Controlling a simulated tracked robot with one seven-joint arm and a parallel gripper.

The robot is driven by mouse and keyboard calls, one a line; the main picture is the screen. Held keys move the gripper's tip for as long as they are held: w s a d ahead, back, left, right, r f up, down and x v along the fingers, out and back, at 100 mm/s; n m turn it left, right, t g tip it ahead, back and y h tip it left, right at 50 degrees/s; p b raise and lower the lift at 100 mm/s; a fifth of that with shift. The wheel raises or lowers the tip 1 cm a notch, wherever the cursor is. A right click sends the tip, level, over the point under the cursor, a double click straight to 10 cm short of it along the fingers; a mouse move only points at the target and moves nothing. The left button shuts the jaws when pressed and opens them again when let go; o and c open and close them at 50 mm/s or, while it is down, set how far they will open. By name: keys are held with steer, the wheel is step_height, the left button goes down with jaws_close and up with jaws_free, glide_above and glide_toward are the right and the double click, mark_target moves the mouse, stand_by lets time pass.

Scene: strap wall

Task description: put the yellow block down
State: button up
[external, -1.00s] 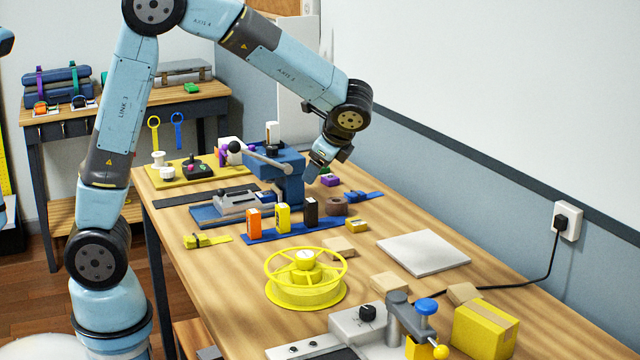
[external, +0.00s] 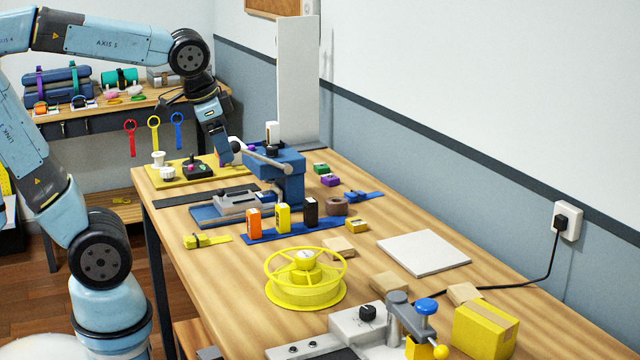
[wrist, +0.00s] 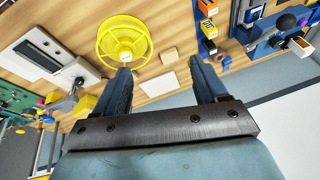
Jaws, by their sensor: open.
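A taller yellow block (external: 283,218) with a dark label stands upright on that strip, between an orange one and a black one. I cannot tell which of the two the task means. My gripper (external: 220,156) is over the back left of the table, left of the blue vise and well away from both. In the wrist view my gripper (wrist: 164,80) has its fingers spread, with nothing between them. The taller yellow block also shows there (wrist: 208,27).
The blue vise (external: 278,172) with its lever stands close to my gripper. A yellow board (external: 195,172) with knobs lies below it. A yellow spoked reel (external: 305,278), a white plate (external: 423,253) and a taped yellow box (external: 485,328) occupy the front.

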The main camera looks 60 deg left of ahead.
steer(key=s, duration=0.1)
steer(key=s+d+n+t, duration=0.1)
steer(key=s, duration=0.1)
steer(key=s+n+h, duration=0.1)
steer(key=s, duration=0.1)
steer(key=shift+s+d+t, duration=0.15)
steer(key=shift+d+t, duration=0.1)
steer(key=shift+t, duration=0.15)
